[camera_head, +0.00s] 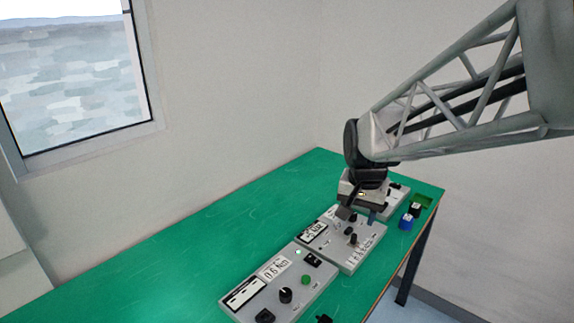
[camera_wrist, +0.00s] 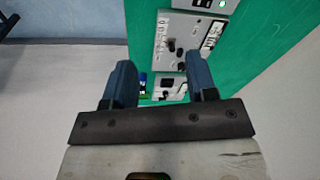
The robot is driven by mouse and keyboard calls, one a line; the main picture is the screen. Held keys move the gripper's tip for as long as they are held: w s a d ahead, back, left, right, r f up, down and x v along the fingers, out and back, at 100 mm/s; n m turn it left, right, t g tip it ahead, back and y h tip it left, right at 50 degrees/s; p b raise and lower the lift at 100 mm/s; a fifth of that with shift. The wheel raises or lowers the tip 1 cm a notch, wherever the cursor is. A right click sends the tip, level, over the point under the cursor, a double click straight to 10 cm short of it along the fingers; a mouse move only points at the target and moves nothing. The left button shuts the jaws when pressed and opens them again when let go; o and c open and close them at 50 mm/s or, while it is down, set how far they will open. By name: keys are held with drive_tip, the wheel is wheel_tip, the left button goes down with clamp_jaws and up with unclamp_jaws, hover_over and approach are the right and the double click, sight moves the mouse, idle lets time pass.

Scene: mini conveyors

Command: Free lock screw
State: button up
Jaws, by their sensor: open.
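My gripper (camera_head: 358,214) is open and points down over the far part of the green table. In the wrist view its two fingers (camera_wrist: 162,78) stand wide apart with nothing between them. The middle grey control box (camera_head: 372,244) is below and just in front of it, with a small upright black knob (camera_head: 353,239) and another dark knob (camera_head: 349,230). This box also shows in the wrist view (camera_wrist: 165,30). A farther grey box (camera_head: 400,196) is partly hidden behind my gripper. I cannot tell which part is the lock screw.
A nearer grey box (camera_head: 243,312) carries a black dial (camera_head: 285,295), a green button (camera_head: 306,280) and a 0.6 Nm label. The table's left side is clear.

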drive_tip(key=w+d+f+m, duration=0.1)
drive_tip(key=w+f+m, duration=0.15)
drive_tip(key=w, duration=0.55)
drive_tip(key=w+d+f+m, duration=0.1)
drive_tip(key=w+f+m, duration=0.1)
drive_tip(key=w+f, duration=0.35)
drive_tip(key=m+g, duration=0.2)
drive_tip(key=m, duration=0.1)
hover_over(337, 223)
drive_tip(key=f, duration=1)
drive_tip(key=shift+s+f, duration=0.2)
drive_tip(key=shift+s, duration=0.1)
drive_tip(key=shift+w+f+m, duration=0.35)
drive_tip(key=shift+w+f, duration=0.05)
drive_tip(key=shift+f, duration=3.95)
drive_tip(key=shift+c, duration=0.4)
drive_tip(key=c, duration=0.8)
drive_tip(key=shift+c, duration=0.2)
